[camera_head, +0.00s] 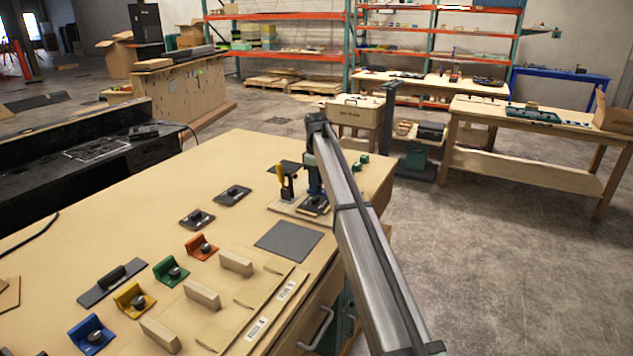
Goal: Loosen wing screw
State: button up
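My gripper (315,193) points down at the end of my grey arm, over the far right part of the wooden table. It is just above or at a small black fixture (312,207) on a pale base board (283,208). The fingers are small, dark and partly hidden, so I cannot tell whether they are open or touching anything.
Two black plates (234,195) (197,218) and a grey mat (288,242) lie nearby. Blue (91,335), yellow (133,300), green (170,271) and orange (201,247) brackets with dark knobs line the table, beside wooden blocks (202,295). Small green parts (360,161) lie right of my gripper.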

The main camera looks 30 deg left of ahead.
jog(key=shift+r, duration=0.15)
notch_tip(320, 180, up, 14)
jog(key=shift+f, duration=0.2)
dwell(0.5)
jog(key=shift+w+d, duration=0.1)
